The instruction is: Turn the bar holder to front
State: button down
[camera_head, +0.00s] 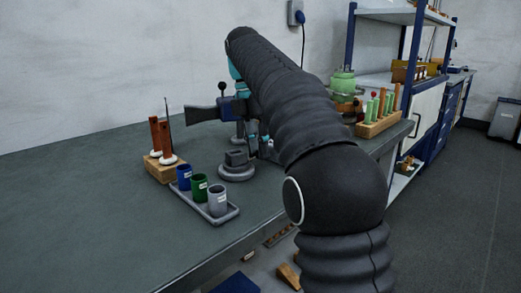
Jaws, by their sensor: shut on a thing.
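A dark swivel-like part, which looks like the bar holder (201,113), points left with a flared end above the bench. A short upright lever with a black ball knob (222,87) stands by it. My black-sleeved arm reaches over from the right and hides much of this device. My gripper (243,106) is at the right end of the dark part, mostly hidden behind the arm. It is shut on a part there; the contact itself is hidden.
A grey tray (229,216) with blue, green and grey cups stands in front. A wooden block (158,173) with copper-coloured bars is at the left. A round grey base (237,172) sits between. A wooden rack (378,127) is at the right. The bench's left side is clear.

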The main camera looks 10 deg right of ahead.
jog(key=shift+w+a+n, duration=0.25)
jog(key=shift+n, duration=0.4)
jog(key=shift+w+a+n, duration=0.2)
jog(key=shift+n, duration=0.45)
jog(key=c, duration=1)
grip_release()
jog(key=shift+a, duration=0.15)
jog(key=shift+c, duration=0.2)
jog(key=shift+d, duration=0.2)
